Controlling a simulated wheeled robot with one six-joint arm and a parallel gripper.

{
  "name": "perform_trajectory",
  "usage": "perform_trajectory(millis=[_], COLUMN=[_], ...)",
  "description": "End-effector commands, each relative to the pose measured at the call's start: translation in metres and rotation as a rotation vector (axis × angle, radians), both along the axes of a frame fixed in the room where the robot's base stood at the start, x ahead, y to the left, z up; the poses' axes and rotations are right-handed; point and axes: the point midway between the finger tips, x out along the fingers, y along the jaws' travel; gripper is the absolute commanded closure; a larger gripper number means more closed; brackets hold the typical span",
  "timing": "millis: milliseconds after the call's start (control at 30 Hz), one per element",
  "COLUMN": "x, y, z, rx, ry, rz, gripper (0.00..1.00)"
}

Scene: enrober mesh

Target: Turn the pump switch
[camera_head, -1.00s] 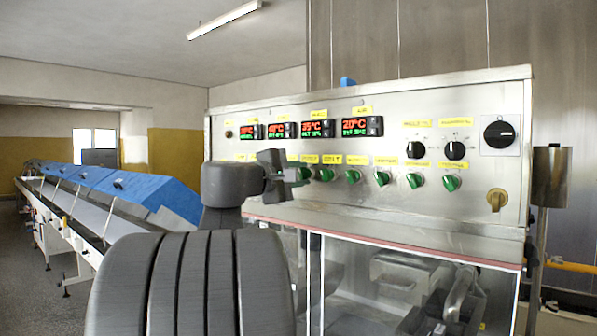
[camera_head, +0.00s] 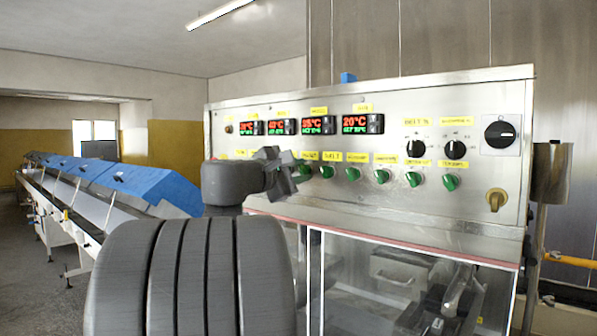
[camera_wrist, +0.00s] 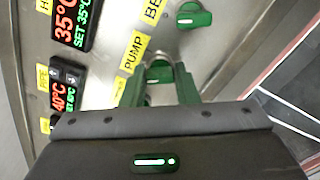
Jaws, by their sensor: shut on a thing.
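The pump switch (camera_wrist: 158,72) is a green knob under a yellow PUMP label (camera_wrist: 133,54) on the steel control panel. In the wrist view it sits between the two fingers of my gripper (camera_wrist: 160,86), which are shut on it. In the head view my gripper (camera_head: 297,172) is against the panel at the left part of the knob row. It hides most of the pump switch there. The knob's exact angle is hard to tell.
The belt switch (camera_wrist: 194,17) is close beside the pump switch, with more green knobs (camera_head: 381,176) to the right. Temperature displays (camera_head: 318,125) sit above. A red-edged clear cover (camera_head: 400,251) lies below the panel. A conveyor with blue covers (camera_head: 125,180) runs along the left.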

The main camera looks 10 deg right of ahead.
Motion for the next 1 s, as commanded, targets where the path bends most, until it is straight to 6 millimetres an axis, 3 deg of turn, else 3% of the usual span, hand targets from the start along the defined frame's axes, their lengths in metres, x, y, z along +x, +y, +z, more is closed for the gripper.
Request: perform_trajectory(millis=[100,133,233,633,1000], x=[0.0,0.0,0.0,-0.004,-0.046], y=[0.0,0.0,0.0,0.007,0.061], z=[-0.002,-0.002,-0.002,-0.001,-0.003], rx=[0.0,0.001,0.001,0.0,0.002], ry=[0.004,0.004,0.003,-0.001,-0.001], rz=[0.0,-0.001,0.0,0.001,0.005], gripper=[0.95,0.69,0.51,0.51,0.51])
